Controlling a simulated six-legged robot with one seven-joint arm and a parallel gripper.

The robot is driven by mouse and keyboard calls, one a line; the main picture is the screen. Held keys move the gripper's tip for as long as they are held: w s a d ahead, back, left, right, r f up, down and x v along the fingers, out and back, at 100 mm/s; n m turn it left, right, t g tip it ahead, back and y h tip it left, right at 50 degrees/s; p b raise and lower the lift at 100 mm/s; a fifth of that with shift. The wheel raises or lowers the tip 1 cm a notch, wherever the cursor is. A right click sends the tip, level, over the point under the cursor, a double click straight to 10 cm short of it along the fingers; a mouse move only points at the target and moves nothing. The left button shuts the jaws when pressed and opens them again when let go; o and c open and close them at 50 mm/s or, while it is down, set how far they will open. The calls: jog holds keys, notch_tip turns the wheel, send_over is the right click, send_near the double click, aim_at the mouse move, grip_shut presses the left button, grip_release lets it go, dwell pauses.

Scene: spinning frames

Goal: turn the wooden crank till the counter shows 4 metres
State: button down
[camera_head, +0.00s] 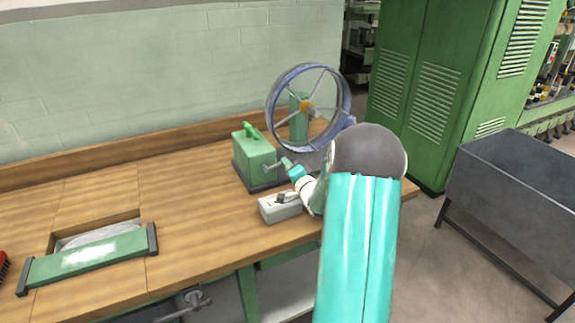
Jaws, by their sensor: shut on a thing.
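A green box-shaped machine (255,158) with a handle on top stands on a dark base on the workbench. A grey crank arm (274,166) sticks out of its right side. My gripper (290,168) is at the outer end of this arm and is shut on the crank's grip, which my fingers mostly hide. No wood shows on the crank. A blue-rimmed spoked wheel (271,104) stands behind and to the right. A small grey box (280,209) with a pale face sits in front of the machine. It may be the counter, but no figures can be read.
The wooden workbench (190,190) is clear left of the machine. A green-framed recess (85,262) lies at its left, with a red thing (3,268) at the edge. A green cabinet (425,90) and a grey trough (515,190) stand at the right.

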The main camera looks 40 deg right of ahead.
jog(key=shift+f+m, duration=0.15)
jog(key=shift+m, duration=0.15)
jog(key=c, duration=1.3)
grip_release()
jog(key=v, duration=1.4)
jog(key=shift+w, duration=0.1)
jog(key=shift+c, duration=0.2)
